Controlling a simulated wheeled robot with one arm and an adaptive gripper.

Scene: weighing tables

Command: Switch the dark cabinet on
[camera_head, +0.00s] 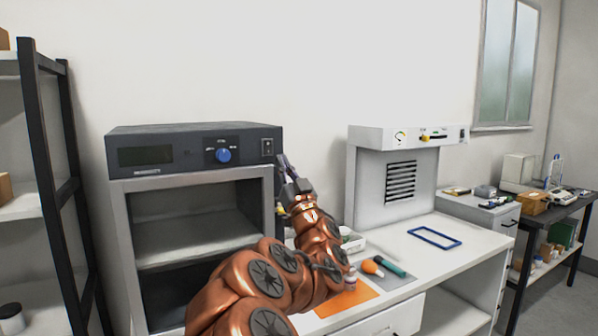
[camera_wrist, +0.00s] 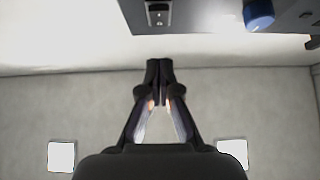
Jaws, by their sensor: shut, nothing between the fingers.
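The dark cabinet (camera_head: 120,215) stands at left, with a dark control panel (camera_head: 185,140) on top and an open front. The panel carries a blank display (camera_head: 145,156), a blue knob (camera_head: 223,155) and a small rocker switch (camera_head: 267,148) at its right end. In the wrist view the switch (camera_wrist: 158,14) and the blue knob (camera_wrist: 259,14) show at the top edge. My gripper (camera_head: 281,160) is shut and empty, just right of the panel's right end. In the wrist view its fingertips (camera_wrist: 159,65) point toward the switch, with a visible gap in the picture.
A white hood (camera_head: 370,185) with a yellow knob (camera_head: 424,138) stands right of my arm. The white bench holds a blue frame (camera_head: 435,238), an orange mat (camera_head: 345,300) and small tools. A dark shelf rack (camera_head: 45,150) stands far left. A cluttered side table (camera_head: 560,205) is at far right.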

